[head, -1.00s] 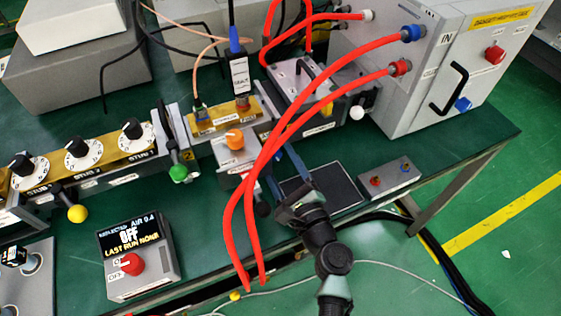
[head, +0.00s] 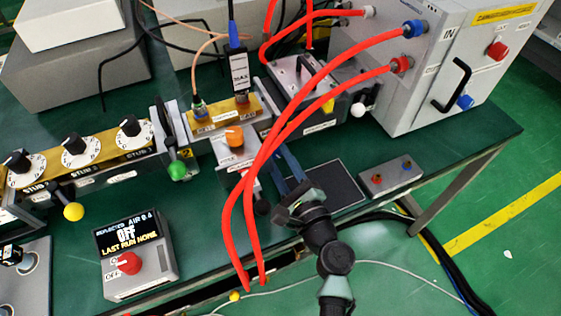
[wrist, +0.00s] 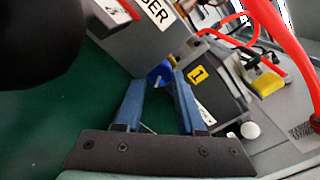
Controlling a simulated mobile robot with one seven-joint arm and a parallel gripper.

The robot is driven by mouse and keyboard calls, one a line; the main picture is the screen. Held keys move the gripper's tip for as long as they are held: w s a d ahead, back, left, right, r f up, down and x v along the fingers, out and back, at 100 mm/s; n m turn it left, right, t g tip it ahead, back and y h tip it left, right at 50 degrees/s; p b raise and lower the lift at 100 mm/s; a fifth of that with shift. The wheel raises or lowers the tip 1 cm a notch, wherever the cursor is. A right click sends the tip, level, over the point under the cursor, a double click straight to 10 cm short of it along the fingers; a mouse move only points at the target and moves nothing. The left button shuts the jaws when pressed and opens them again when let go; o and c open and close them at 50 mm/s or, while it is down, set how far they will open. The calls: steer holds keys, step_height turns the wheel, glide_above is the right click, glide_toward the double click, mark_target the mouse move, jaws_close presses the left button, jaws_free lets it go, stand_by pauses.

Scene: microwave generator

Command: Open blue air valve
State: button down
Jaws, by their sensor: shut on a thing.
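The blue air valve knob (wrist: 160,74) shows in the wrist view on the lower end of a grey box. It has a pale line on its face. My gripper (wrist: 158,79) has its two blue fingers on either side of this knob, at their tips, and is shut on it. In the head view my gripper (head: 276,151) reaches in beside the grey box with the orange knob (head: 234,136), behind the red hoses. The blue knob cannot be made out in the head view.
Two red hoses (head: 303,90) loop close over my gripper. The control box reading OFF (head: 139,258) stands at the front left.

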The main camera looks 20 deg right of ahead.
steer(key=n+b, duration=0.5)
steer(key=n, duration=0.1)
steer(key=shift+f, duration=0.2)
steer(key=n+b, duration=0.1)
steer(key=n, duration=0.1)
steer(key=n+b, duration=0.2)
steer(key=shift+r+n, duration=0.2)
steer(key=shift+n, duration=0.2)
steer(key=c, duration=0.5)
jaws_free()
steer(key=shift+s, duration=0.1)
steer(key=s, duration=0.8)
steer(key=s+b, duration=0.1)
steer(key=s, duration=0.3)
steer(key=shift+s+d, duration=0.25)
steer(key=shift+s, duration=0.15)
